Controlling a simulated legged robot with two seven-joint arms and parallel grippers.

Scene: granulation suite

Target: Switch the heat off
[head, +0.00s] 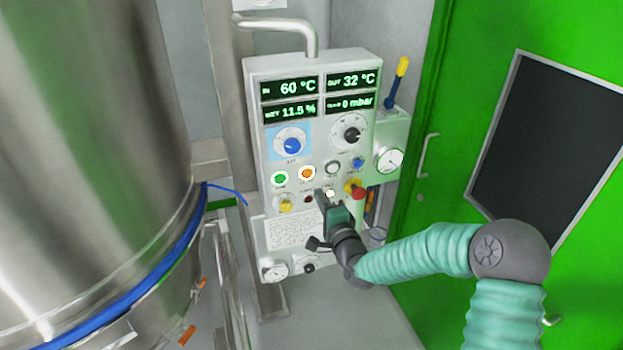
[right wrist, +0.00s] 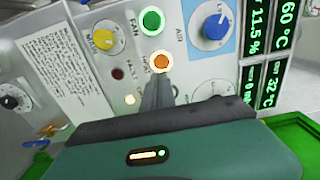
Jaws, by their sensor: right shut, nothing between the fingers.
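The control panel (head: 312,130) stands in the middle of the head view. Its lit orange button (head: 307,173), whose label I cannot read clearly, sits right of a lit green button (head: 280,178). My right gripper (head: 322,196) is shut and empty, with its tips close to the panel just below and right of the orange button. In the right wrist view the closed fingertips (right wrist: 158,84) lie right by the orange button (right wrist: 160,62), which glows at its rim; the green button (right wrist: 152,21) is above it. I cannot tell whether the tips touch the panel. My left gripper is out of view.
Displays (head: 298,88) read 60 °C, 32 °C, 11.5 % and 0 mbar. A blue knob (head: 291,144), a black knob (head: 352,135), a yellow knob (head: 286,203) and a red-topped part (head: 358,194) crowd the panel. A steel vessel (head: 85,150) stands left, a green door (head: 460,110) right.

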